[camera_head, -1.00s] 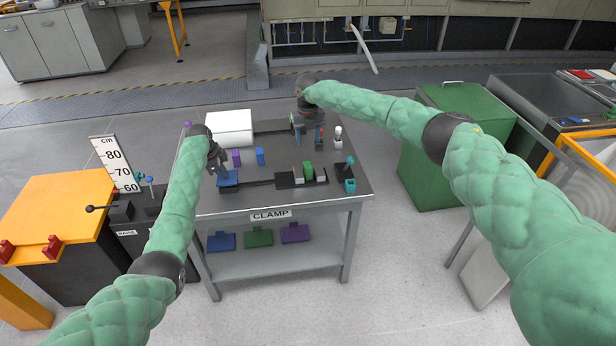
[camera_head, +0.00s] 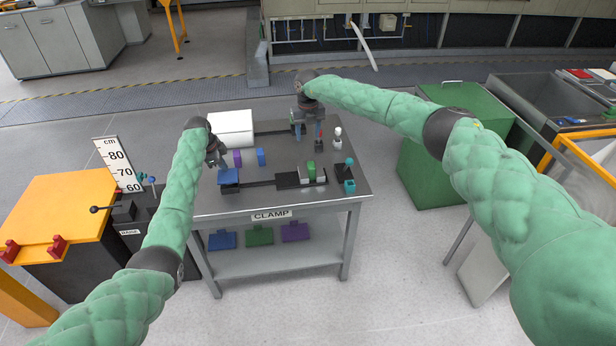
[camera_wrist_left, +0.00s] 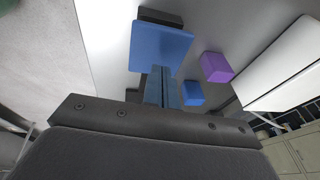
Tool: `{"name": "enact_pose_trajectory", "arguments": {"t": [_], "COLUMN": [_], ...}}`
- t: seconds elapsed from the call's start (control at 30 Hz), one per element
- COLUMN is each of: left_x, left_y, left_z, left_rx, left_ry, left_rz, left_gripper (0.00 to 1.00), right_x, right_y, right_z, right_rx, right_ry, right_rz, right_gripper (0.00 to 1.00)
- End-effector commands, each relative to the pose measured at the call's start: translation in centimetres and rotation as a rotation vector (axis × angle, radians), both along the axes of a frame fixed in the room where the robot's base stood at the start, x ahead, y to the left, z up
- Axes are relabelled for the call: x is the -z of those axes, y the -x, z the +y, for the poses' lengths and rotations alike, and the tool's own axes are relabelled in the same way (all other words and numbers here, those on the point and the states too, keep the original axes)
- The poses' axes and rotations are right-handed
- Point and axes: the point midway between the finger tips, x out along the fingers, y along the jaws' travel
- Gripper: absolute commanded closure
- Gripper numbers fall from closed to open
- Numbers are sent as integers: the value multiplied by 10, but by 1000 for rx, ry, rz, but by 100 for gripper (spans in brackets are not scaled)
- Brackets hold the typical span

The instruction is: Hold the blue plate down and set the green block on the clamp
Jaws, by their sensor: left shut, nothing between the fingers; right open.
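The blue plate (camera_head: 229,177) lies at the left end of the dark rail on the table. It also shows in the left wrist view (camera_wrist_left: 160,45). My left gripper (camera_head: 219,163) is shut and empty, with its fingertips (camera_wrist_left: 160,70) over the plate's edge; I cannot tell whether they touch it. The green block (camera_head: 311,171) stands upright at the clamp (camera_head: 288,180), towards the right end of the rail; its lower part is partly hidden by the pale jaw. My right gripper (camera_head: 309,130) is open and empty, pointing down over the back of the table, behind the green block.
A purple block (camera_head: 237,158) and a blue block (camera_head: 261,157) stand behind the blue plate. A white box (camera_head: 231,128) is at the back left. A teal-knobbed lever (camera_head: 349,163) and a white-topped piece (camera_head: 338,138) stand at the right. Coloured plates lie on the lower shelf (camera_head: 268,258).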

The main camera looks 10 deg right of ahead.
Motion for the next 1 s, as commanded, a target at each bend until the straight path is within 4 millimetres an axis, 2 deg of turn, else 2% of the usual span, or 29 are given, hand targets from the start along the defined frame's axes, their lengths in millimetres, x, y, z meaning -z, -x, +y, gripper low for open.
{"name": "enact_pose_trajectory", "arguments": {"t": [1.0], "left_x": [-41], "left_y": [0], "left_z": [0], "left_rx": [1], "left_ry": [-1], "left_rz": [-1], "left_gripper": [100], "right_x": [-30], "right_y": [0], "right_z": [0], "right_rx": [0], "right_ry": [0], "right_rz": [0], "right_gripper": [48]}}
